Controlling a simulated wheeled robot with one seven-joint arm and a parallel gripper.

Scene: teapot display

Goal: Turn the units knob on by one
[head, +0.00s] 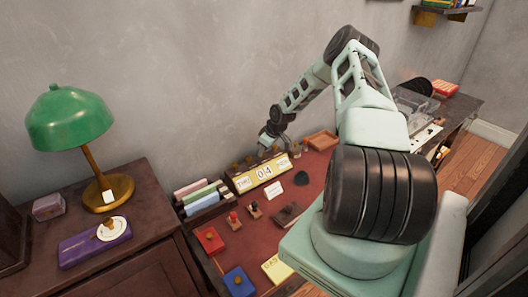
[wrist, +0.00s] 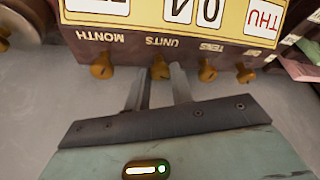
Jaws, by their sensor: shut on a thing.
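The yellow-faced block calendar (head: 258,174) stands on the red-topped desk and shows THU 04 and a month card too small to read surely. In the wrist view the calendar (wrist: 150,40) appears upside down, with its labels MONTH, UNITS and TENS and a partly readable one at the right. A row of brass knobs sits along its edge. The units knob (wrist: 160,67) is between the two fingertips of my gripper (wrist: 160,74), which is shut on it. The fingers partly hide the knob. In the head view my gripper (head: 275,143) is just above the calendar.
The month knob (wrist: 102,67) and tens knob (wrist: 207,70) stand close on either side of my fingers. The wall is close behind the calendar.

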